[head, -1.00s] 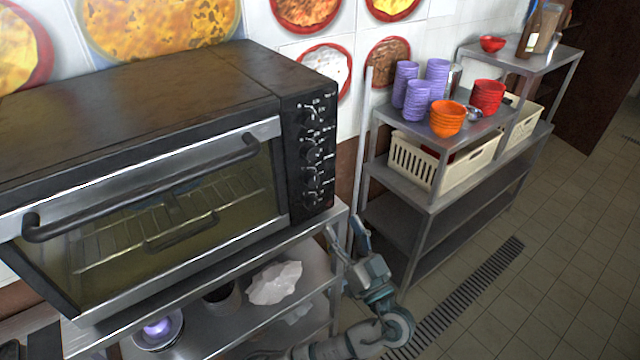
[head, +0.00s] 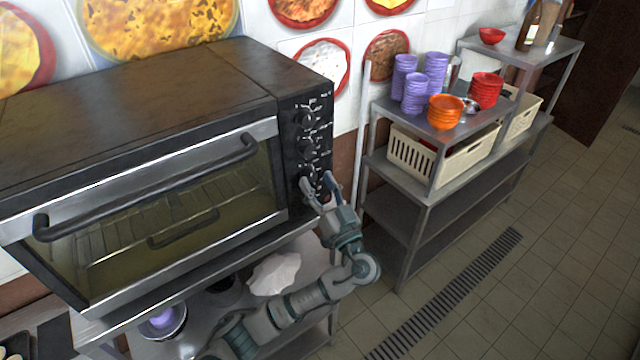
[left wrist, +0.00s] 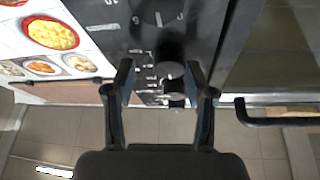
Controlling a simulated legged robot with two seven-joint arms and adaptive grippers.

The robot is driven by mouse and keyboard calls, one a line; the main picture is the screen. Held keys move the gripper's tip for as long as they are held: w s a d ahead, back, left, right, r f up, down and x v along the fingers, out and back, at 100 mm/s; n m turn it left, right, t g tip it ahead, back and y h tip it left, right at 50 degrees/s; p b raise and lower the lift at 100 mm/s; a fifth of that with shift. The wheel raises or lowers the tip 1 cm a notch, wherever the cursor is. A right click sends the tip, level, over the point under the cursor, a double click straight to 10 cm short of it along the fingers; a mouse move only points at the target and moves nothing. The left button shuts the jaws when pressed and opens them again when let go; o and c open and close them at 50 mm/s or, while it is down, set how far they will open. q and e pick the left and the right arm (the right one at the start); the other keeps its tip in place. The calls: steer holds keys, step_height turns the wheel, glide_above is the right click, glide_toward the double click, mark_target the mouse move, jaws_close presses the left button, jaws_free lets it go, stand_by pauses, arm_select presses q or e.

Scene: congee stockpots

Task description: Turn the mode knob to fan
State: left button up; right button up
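The black oven (head: 110,115) has a control panel (head: 318,130) on its right side with a column of dark knobs. The upper knob (head: 304,118) and a middle knob (head: 305,148) show in the head view. My left gripper (head: 318,184) is open in front of the lower part of the panel, partly hiding the lowest knob. In the left wrist view, its fingers (left wrist: 160,78) are spread, with a black knob (left wrist: 170,69) between their tips. I cannot tell whether they touch it. The panel lettering is too small to identify the mode knob. My right gripper is not in view.
The oven door handle (head: 150,190) sticks out left of the panel. The oven stands on a metal rack (head: 215,275) with a white crumpled item (head: 274,274) below. A shelf (head: 400,195) with bowls and crates stands to the right. Floor between shelf and drain is clear.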

arm_select(q)
steer(key=shift+s+a, duration=0.1)
steer(key=c, duration=0.4)
steer(key=shift+s+a+r, duration=0.1)
steer(key=shift+s+a, duration=0.05)
steer(key=shift+a, duration=0.25)
jaws_close()
steer(key=shift+a, duration=0.2)
steer(key=shift+c, duration=1.1)
jaws_free()
steer(key=shift+w, duration=0.2)
steer(key=shift+d, duration=0.2)
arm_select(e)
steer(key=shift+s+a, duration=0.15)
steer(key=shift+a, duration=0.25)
